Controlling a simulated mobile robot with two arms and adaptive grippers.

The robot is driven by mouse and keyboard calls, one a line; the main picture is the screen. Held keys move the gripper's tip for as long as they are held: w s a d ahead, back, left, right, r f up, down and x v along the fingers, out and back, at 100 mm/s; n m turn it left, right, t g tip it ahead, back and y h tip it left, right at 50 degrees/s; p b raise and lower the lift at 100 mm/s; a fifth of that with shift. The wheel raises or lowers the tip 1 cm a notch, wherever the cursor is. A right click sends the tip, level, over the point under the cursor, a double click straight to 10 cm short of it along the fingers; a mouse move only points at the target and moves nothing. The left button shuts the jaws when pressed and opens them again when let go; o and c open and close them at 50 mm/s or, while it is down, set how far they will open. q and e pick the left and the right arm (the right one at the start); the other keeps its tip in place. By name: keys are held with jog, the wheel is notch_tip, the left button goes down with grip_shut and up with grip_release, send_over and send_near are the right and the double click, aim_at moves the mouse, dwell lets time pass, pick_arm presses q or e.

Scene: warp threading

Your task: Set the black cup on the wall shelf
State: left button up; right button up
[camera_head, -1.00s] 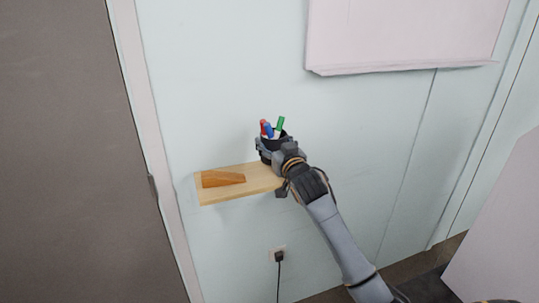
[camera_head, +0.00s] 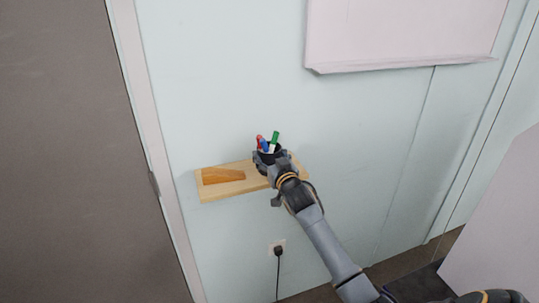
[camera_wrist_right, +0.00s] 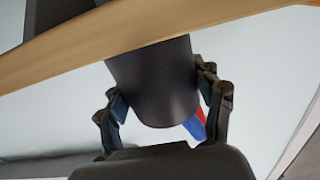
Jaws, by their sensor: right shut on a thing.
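The black cup (camera_head: 268,154) is upright over the right part of the wooden wall shelf (camera_head: 241,188), with red, blue and green pens in it. My right gripper (camera_head: 271,160) is shut on the cup, one finger on each side. In the right wrist view the dark cup (camera_wrist_right: 155,82) is between the fingers, and the shelf's edge (camera_wrist_right: 120,64) runs across its lower end. I cannot tell whether the cup's base touches the shelf. My left gripper is not in view.
A pale board (camera_head: 405,35) hangs on the wall above right. A plug with a cord (camera_head: 278,250) is in the wall below. A grey door (camera_head: 80,160) is at the left.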

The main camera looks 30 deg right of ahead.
jog(key=o, duration=1.2)
jog(key=shift+o, duration=0.2)
